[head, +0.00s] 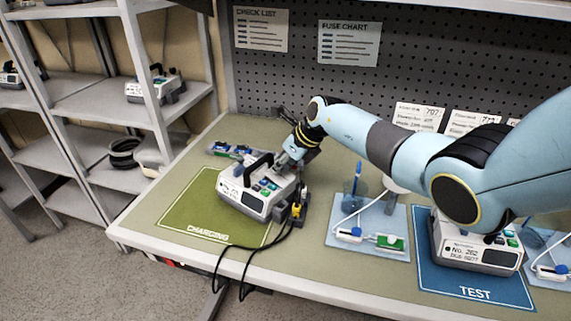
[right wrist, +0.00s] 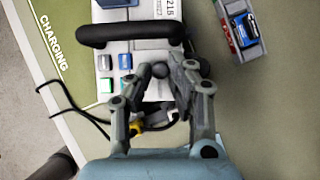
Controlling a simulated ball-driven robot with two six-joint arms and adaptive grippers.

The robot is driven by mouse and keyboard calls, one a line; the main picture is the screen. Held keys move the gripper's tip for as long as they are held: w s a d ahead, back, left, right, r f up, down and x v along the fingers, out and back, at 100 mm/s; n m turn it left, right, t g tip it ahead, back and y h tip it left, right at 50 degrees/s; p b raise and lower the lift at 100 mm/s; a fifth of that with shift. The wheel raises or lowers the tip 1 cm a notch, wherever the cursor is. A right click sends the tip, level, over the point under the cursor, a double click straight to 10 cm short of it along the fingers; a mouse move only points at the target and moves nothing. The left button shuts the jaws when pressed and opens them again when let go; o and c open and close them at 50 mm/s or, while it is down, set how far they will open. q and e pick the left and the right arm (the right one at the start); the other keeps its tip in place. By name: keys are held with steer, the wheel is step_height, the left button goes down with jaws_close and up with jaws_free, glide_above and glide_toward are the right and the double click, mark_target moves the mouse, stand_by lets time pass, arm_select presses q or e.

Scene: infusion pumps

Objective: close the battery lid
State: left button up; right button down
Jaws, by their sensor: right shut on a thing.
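A white and grey infusion pump (head: 257,190) with a black handle stands on the green CHARGING mat (head: 178,211). In the right wrist view the pump (right wrist: 112,62) shows its handle and coloured buttons. My right gripper (head: 297,152) is at the pump's far right end. In the right wrist view my right gripper (right wrist: 167,72) has its fingertips around a small dark round knob (right wrist: 160,70) at the pump's end. Whether this knob belongs to the battery lid cannot be told; the fingers and shadow partly hide that end. My left gripper is not in view.
A small tray (head: 228,151) with blue parts lies behind the pump; it also shows in the right wrist view (right wrist: 240,28). Black cables (head: 245,246) and a yellow connector (head: 297,211) hang at the pump's right. Another pump (head: 478,250) stands on the blue TEST mat (head: 470,290).

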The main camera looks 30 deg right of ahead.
steer(key=shift+w+a+f+g+h+b, duration=0.2)
steer(key=shift+w+f+g+h+b, duration=0.15)
steer(key=shift+g+b, duration=0.35)
steer(key=c, duration=1.2)
jaws_free()
steer(key=shift+r, duration=0.1)
